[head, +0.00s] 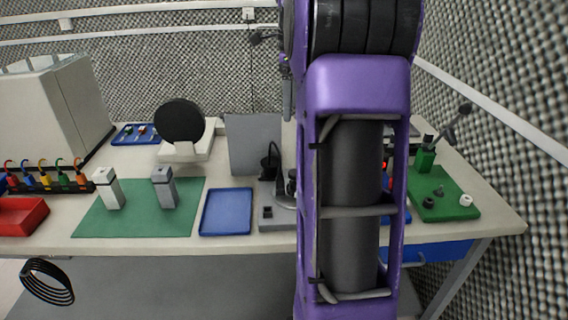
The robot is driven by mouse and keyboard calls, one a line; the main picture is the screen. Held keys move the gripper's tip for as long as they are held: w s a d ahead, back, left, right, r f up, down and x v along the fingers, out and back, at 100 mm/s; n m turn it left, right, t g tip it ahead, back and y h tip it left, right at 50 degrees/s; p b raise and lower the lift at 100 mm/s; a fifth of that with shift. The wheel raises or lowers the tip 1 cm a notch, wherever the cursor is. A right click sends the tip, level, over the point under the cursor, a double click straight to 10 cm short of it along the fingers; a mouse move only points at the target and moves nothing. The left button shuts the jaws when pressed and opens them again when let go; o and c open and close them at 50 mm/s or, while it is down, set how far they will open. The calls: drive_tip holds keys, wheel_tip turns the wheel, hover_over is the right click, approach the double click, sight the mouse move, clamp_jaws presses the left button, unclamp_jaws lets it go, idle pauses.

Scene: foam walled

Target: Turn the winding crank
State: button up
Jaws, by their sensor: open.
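No part is plainly recognisable as the winding crank. A grey-based device (268,219) with dark upright parts stands at the table's front middle, and my purple arm hides its right side. A green stand (426,161) at the right has a dark jointed arm (450,133) reaching up and right. I cannot tell whether either carries the crank. My arm rises through the middle of the view, close to the camera. My gripper cannot be made out, so its place relative to the crank does not show.
A blue tray (227,212), a green mat (138,222) with two small blocks, a red bin (22,215) and a round black disc (180,121) stand left of my arm. Small parts lie on a green board (424,206) at right. Foam walls enclose the table.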

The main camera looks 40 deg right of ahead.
drive_tip(key=shift+g, duration=0.3)
drive_tip(key=f+b, duration=0.1)
drive_tip(key=f, duration=0.5)
drive_tip(key=f+b, duration=0.1)
drive_tip(key=f, duration=0.5)
drive_tip(key=s+f+b, duration=0.1)
drive_tip(key=f, duration=0.5)
drive_tip(key=shift+d+b, duration=0.3)
clamp_jaws()
